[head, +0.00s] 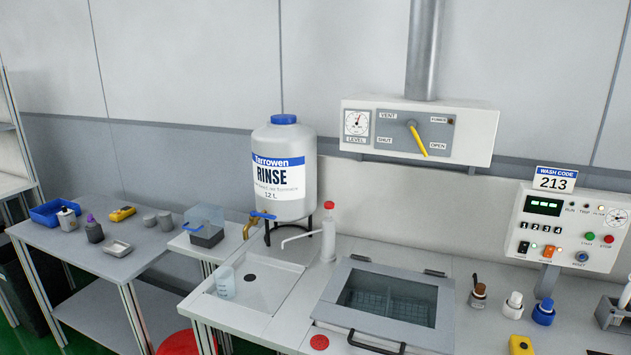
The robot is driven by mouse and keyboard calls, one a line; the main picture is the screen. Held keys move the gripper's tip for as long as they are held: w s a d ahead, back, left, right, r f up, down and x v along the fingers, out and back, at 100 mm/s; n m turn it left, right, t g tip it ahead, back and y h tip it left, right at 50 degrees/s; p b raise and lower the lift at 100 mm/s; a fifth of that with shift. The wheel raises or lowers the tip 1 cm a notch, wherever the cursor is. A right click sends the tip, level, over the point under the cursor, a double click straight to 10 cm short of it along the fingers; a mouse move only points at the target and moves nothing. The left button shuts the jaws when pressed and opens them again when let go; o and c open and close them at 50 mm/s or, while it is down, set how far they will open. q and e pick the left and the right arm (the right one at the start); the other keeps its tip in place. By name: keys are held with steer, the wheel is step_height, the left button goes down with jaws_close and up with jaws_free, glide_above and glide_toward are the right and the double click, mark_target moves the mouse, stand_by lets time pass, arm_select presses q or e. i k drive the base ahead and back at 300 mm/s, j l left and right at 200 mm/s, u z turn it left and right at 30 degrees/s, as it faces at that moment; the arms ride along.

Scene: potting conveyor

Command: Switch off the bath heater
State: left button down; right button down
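The control panel (566,232) stands on a post at the right, under a wash code sign reading 213. It has a lit green display (543,206), a row of numbered buttons, a black rocker switch (523,248) and an orange rocker switch (548,252) that looks lit. Neither of my grippers is in view.
A vent box (470,135) with a yellow lever hangs on the wall. A rinse tank (285,165), a wash bottle (328,235) and a beaker (225,283) stand left of the bath. Small bottles (513,304) and a yellow object (521,345) stand below the panel.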

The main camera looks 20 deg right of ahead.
mark_target(549, 250)
steer(key=z, duration=1.8)
